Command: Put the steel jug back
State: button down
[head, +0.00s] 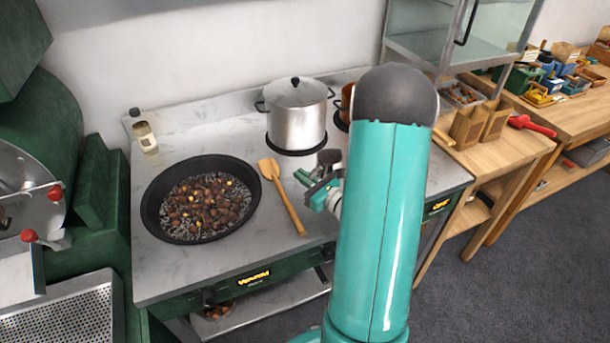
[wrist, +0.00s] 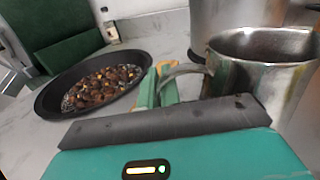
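The steel jug (wrist: 275,85) stands upright in the wrist view at the right, with its open mouth up. Its curved handle (wrist: 182,70) points left, toward my gripper. My gripper's fingers (wrist: 158,90) show as teal pieces at the outer end of the handle, and their grip on it is not clear. In the head view my gripper (head: 322,185) is low over the stove top, right of the wooden spatula (head: 281,194).
A black pan (head: 160,222) of chestnuts sits on the stove's left. A lidded steel pot (head: 297,120) stands at the back, close behind the jug. A small jar (head: 146,138) is at the back left. Wooden tables (head: 510,150) with boxes stand right.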

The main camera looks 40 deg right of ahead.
jog(key=c, duration=2)
grip_release()
jog(key=shift+f, duration=0.15)
jog(key=shift+c, duration=0.2)
jog(key=o, duration=0.4)
jog(key=shift+o, duration=0.2)
